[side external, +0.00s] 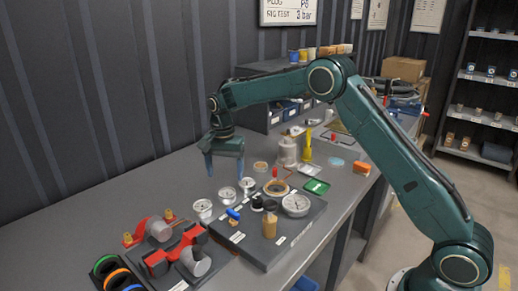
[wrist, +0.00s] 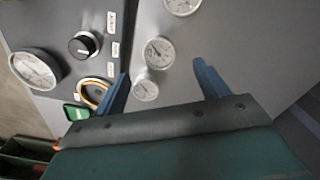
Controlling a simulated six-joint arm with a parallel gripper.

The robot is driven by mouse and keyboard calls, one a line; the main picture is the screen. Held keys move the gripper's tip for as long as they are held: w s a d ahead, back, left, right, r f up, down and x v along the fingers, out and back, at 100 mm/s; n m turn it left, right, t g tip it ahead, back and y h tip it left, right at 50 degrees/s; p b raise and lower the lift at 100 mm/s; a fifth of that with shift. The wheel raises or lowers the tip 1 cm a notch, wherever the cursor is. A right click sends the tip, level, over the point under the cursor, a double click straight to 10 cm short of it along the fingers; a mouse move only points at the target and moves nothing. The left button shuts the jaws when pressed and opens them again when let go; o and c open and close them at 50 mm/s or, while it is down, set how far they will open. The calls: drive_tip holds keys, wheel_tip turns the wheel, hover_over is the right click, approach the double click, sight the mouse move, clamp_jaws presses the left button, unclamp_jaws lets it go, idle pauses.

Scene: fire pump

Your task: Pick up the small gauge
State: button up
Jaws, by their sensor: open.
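Three round white-faced gauges stand in a row on the grey bench beside the board. The smallest gauge (side external: 247,184) is at the far end of the row; in the wrist view it (wrist: 145,90) shows between my fingers, close to the left one. The middle gauge (side external: 227,196) also shows in the wrist view (wrist: 159,52), just beyond the fingertips. The largest of the three (side external: 202,208) is partly cut off at the wrist view's top edge (wrist: 182,4). My gripper (side external: 224,172) is open and empty, pointing down above the bench; its blue fingers (wrist: 160,69) are apart.
A dark board (side external: 268,238) beside the row carries a large gauge (side external: 296,204), a knob and a ring. Red pipe fittings (side external: 175,250) lie at the front left. A grey cylinder (side external: 287,152) and yellow bottle (side external: 307,145) stand behind. Bench left of the gauges is clear.

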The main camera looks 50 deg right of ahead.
sight(227, 193)
drive_tip(key=shift+f, duration=0.85)
drive_tip(key=shift+s+d+f, duration=0.1)
drive_tip(key=shift+f, duration=2.5)
drive_tip(key=c, duration=1.1)
drive_tip(key=shift+r, duration=0.15)
wheel_tip(227, 193, up, 20)
drive_tip(key=shift+f, duration=0.1)
